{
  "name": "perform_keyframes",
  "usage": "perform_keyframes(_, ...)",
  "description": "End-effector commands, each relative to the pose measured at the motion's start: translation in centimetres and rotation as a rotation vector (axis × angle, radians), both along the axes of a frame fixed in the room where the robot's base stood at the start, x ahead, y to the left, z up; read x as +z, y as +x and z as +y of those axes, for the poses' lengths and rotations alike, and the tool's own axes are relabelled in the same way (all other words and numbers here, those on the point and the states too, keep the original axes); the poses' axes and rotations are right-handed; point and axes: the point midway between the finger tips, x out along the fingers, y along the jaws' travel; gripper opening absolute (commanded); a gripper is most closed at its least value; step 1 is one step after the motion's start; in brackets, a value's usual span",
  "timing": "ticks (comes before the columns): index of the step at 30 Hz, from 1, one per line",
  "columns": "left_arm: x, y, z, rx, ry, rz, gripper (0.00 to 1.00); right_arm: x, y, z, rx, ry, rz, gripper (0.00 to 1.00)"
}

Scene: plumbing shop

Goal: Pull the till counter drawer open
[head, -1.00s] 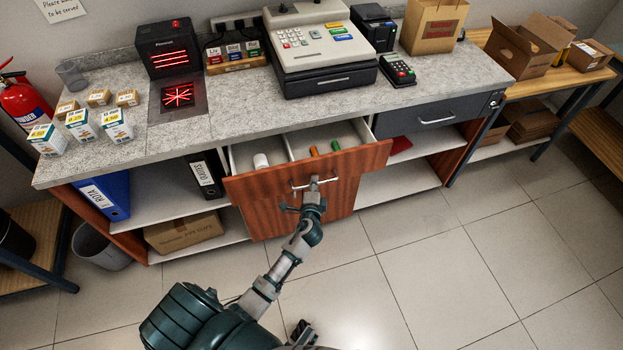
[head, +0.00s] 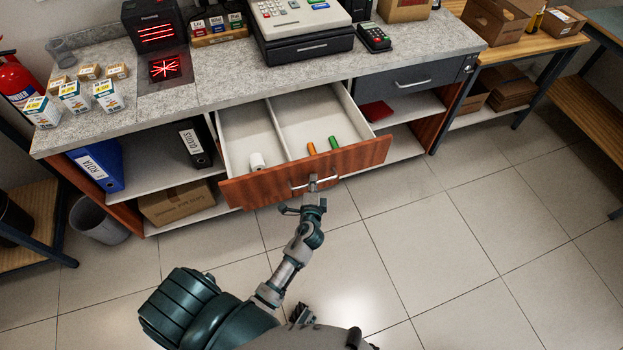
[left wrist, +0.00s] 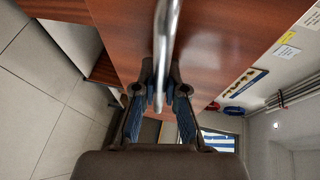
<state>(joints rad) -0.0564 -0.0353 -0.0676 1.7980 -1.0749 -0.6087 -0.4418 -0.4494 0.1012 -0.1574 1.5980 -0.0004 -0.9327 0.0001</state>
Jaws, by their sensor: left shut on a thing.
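The till counter drawer (head: 255,190) has a reddish wood front and stands well out from the counter, its white inside showing. A divider splits it; a white roll (head: 257,161) lies on the left side, and an orange and a green roll (head: 333,142) on the right. My left gripper (head: 313,186) is at the drawer's metal bar handle (head: 297,187), shut on it. In the left wrist view the handle (left wrist: 166,50) runs between the fingers (left wrist: 160,100) against the wood front. My right gripper does not show clearly.
The grey counter top (head: 215,90) carries a till (head: 300,22), a card reader (head: 373,37) and small boxes (head: 74,96). A dark drawer (head: 410,80) to the right is shut. Tiled floor (head: 410,220) in front is clear. A bin (head: 97,220) stands at left.

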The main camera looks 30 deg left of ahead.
Motion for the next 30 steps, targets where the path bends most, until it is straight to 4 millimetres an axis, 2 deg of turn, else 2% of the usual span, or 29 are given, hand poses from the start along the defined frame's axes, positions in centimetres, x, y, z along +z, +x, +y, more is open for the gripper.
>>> perform_keyframes(1, 0.1, 0.1, -0.6, -0.011, -0.005, -0.005, 0.00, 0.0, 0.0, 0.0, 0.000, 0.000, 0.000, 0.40)
perform_keyframes(10, 0.1, 0.1, -0.7, -0.011, -0.005, -0.005, 0.00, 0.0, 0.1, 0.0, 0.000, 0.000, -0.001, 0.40)
perform_keyframes(12, 0.1, 0.1, -0.7, -0.011, -0.005, -0.005, 0.23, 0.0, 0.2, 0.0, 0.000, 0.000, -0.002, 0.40)
perform_keyframes(14, 0.1, 0.1, -0.6, -0.009, -0.004, -0.003, 0.37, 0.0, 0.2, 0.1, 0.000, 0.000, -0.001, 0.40)
perform_keyframes(24, 0.0, -0.3, -0.3, -0.004, -0.002, -0.002, 0.37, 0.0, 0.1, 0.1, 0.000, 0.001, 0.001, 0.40)
perform_keyframes(26, 0.1, -0.8, -0.6, -0.004, -0.003, -0.001, 0.37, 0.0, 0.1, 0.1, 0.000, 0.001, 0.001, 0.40)
perform_keyframes(30, 0.5, -2.9, -1.7, -0.003, -0.003, 0.000, 0.37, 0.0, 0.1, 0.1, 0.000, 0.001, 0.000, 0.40)
